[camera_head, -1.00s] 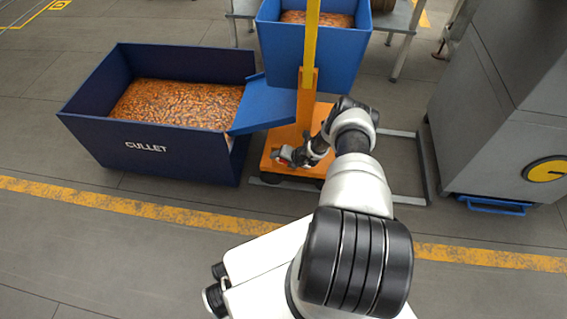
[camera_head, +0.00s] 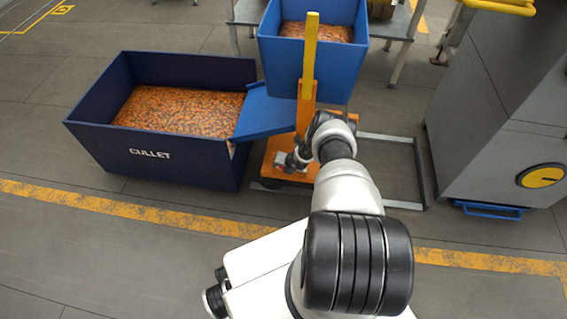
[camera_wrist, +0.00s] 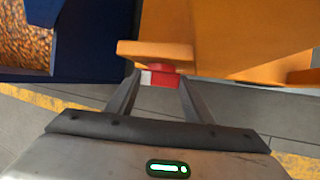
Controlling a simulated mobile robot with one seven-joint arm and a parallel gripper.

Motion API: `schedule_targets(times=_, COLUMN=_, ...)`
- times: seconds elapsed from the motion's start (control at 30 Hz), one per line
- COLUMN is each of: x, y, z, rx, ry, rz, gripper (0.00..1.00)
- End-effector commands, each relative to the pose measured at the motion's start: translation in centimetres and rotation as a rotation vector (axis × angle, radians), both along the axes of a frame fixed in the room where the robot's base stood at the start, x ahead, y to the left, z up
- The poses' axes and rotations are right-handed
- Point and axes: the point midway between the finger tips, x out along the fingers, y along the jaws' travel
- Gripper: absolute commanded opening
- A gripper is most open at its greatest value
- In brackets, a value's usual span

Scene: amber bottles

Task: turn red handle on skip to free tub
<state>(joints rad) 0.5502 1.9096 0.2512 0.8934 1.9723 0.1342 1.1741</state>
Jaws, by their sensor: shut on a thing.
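The red handle (camera_wrist: 160,78) sits under an orange plate in the wrist view, with a pale part at its left end. My gripper (camera_wrist: 160,84) is shut on it, one finger on each side. In the head view my gripper (camera_head: 284,160) is low at the front of the orange stand (camera_head: 306,107), and the handle is hardly visible there. A blue tub (camera_head: 307,60) full of amber pieces is behind the stand's yellow post. The navy skip marked CULLET (camera_head: 150,170) stands to the left, also holding amber pieces.
A blue chute-like plate (camera_head: 265,112) slopes between tub and skip. A grey cabinet (camera_head: 490,120) stands at the right. A grey floor frame (camera_head: 420,170) lies right of the stand. A yellow line (camera_head: 120,207) crosses the open floor in front.

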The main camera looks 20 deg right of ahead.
Motion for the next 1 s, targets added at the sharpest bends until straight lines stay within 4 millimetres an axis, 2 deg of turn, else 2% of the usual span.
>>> schedule_targets(times=0.07, x=0.19, y=0.38, z=0.82, rx=-0.050, ry=0.030, rz=0.009, gripper=0.24)
schedule_targets(times=0.5, x=0.48, y=0.58, z=0.10, rx=-0.259, ry=0.172, rz=0.002, gripper=0.24)
schedule_targets(times=1.0, x=0.43, y=0.57, z=0.14, rx=-0.307, ry=0.206, rz=0.000, gripper=0.24)
